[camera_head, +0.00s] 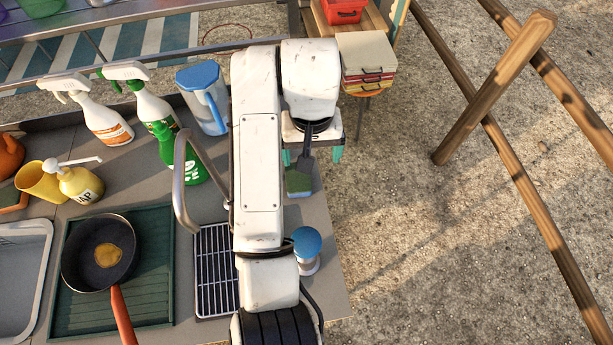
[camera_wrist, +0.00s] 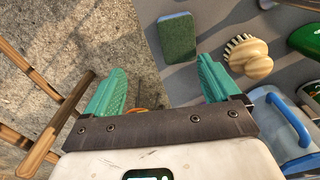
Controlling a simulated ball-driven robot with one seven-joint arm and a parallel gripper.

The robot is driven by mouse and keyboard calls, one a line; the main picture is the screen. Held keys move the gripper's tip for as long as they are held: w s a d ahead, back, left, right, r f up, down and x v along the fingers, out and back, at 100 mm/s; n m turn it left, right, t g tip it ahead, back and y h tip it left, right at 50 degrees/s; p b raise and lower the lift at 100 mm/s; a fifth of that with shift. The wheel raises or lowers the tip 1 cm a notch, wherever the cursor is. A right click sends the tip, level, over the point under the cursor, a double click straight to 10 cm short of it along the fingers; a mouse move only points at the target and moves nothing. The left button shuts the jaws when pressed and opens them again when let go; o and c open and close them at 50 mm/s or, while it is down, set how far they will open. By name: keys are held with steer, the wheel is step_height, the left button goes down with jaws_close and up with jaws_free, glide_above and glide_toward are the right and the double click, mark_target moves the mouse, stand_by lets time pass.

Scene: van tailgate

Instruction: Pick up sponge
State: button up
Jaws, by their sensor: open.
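The sponge (camera_head: 298,182) lies near the right edge of the grey counter, partly beside my arm in the head view. It has a green face and a blue edge. In the wrist view the sponge (camera_wrist: 177,37) shows whole, beyond the fingertips and nearer the right finger. My gripper (camera_head: 312,156) has two teal fingers spread apart, with nothing between them. It is above and past the sponge, around the counter's edge. In the wrist view my gripper (camera_wrist: 161,66) is open, its left finger over the ground.
A wooden brush (camera_wrist: 248,55) lies beside the sponge. A blue-lidded pitcher (camera_head: 204,98), spray bottles (camera_head: 102,115) and a faucet (camera_head: 182,180) stand left of my arm. A blue-topped jar (camera_head: 306,248) stands nearer. Stacked boxes (camera_head: 365,62) are behind my gripper.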

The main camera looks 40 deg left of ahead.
mark_target(298, 176)
steer(key=shift+n, duration=0.3)
steer(key=f, duration=0.1)
steer(key=s+a+f, duration=0.1)
steer(key=s+a+f+b, duration=0.1)
steer(key=shift+a+f, duration=0.2)
steer(key=shift+f, duration=0.05)
steer(key=shift+w+d+f+p, duration=0.1)
steer(key=shift+f+p, duration=0.15)
steer(key=shift+f, duration=1.4)
steer(key=shift+w+f+p, duration=0.1)
steer(key=shift+f+p, duration=0.15)
steer(key=shift+f, duration=1.35)
steer(key=shift+c, duration=0.3)
steer(key=c, duration=1)
